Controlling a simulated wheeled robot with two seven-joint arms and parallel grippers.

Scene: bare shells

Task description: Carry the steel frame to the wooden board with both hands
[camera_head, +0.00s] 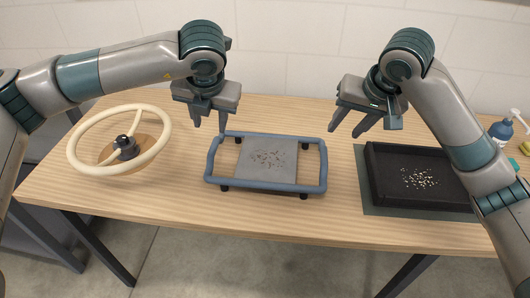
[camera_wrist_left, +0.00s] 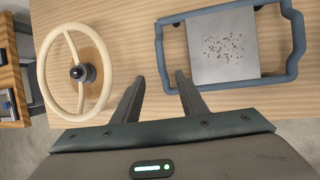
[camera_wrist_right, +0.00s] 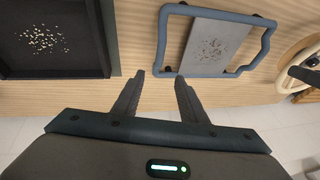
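The steel frame (camera_head: 266,188) is a blue-grey tubular rectangle with short dark feet, on the middle of the wooden table. Inside its outline is a grey plate (camera_head: 266,158) with brown bits; I cannot tell whether it is attached. The frame also shows in the left wrist view (camera_wrist_left: 232,84) and right wrist view (camera_wrist_right: 205,75). My left gripper (camera_head: 209,128) is open and empty above its back left corner. My right gripper (camera_head: 346,130) is open and empty, right of its back right corner. A brown round board (camera_head: 145,143) lies under the cream wheel; I cannot tell whether it is the wooden board.
The cream wheel (camera_head: 73,150) with a dark hub stands at the left of the table. A black tray (camera_head: 420,205) with pale bits lies on a dark mat (camera_head: 371,204) at the right. A blue bottle (camera_head: 501,132) stands far right. The table's front strip is clear.

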